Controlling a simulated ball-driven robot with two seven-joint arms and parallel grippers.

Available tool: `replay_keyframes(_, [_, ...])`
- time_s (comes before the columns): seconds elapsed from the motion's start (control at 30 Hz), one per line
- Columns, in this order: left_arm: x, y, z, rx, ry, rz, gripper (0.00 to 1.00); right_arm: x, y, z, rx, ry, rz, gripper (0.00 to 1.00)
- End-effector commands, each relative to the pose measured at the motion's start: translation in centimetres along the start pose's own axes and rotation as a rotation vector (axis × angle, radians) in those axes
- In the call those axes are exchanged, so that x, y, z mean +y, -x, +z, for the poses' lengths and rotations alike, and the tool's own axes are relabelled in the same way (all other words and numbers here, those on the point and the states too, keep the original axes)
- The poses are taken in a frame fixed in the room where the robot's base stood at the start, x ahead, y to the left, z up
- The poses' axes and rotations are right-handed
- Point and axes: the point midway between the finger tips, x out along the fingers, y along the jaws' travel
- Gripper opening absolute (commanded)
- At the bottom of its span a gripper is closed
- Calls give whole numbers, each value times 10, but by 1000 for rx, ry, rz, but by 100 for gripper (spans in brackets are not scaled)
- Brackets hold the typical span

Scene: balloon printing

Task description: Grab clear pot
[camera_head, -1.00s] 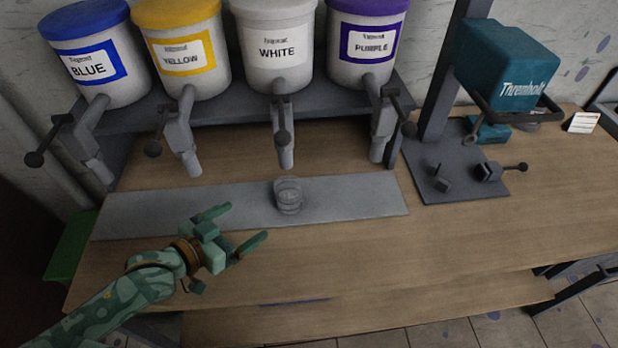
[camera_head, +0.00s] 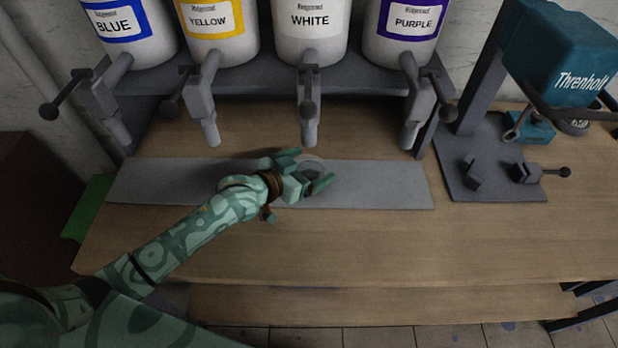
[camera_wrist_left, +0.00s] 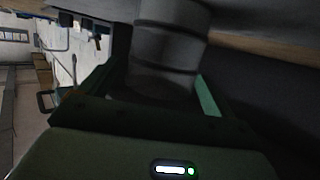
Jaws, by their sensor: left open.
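The clear pot (camera_head: 313,164) stands on the grey mat (camera_head: 385,185) below the white dispenser's spout, mostly hidden behind my left gripper in the head view. My left gripper (camera_head: 307,169) is open, with one finger on each side of the pot. In the left wrist view the pot (camera_wrist_left: 168,50) is a dark grey, ribbed cylinder between the two fingers, close to the palm. I cannot tell whether the fingers touch it. My right gripper is not in view.
Blue, yellow, white (camera_head: 310,30) and purple (camera_head: 404,30) dispensers stand on a dark shelf, their spouts and levers hanging over the bench. A teal press (camera_head: 560,55) stands at the right on a dark base plate. The wooden bench (camera_head: 330,245) is clear in front.

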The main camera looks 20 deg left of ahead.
Motion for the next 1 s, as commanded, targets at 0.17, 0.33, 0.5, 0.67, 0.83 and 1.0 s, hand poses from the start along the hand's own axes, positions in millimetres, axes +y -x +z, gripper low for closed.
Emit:
replay_keyframes(0.17, [0,-20,2,-1,-2,0,89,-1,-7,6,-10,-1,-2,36])
replay_keyframes(0.33, [0,-20,1,-1,-2,0,89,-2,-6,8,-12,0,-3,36])
replay_keyframes(0.5, [0,-20,1,-1,-2,0,56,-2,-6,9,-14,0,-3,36])
replay_keyframes(0.67, [0,-20,1,0,-1,0,35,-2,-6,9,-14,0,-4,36])
replay_keyframes(0.83, [0,-20,1,-1,-1,0,34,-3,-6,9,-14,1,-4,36])
replay_keyframes(1.0, [0,-18,-7,2,-2,0,34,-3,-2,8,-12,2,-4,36])
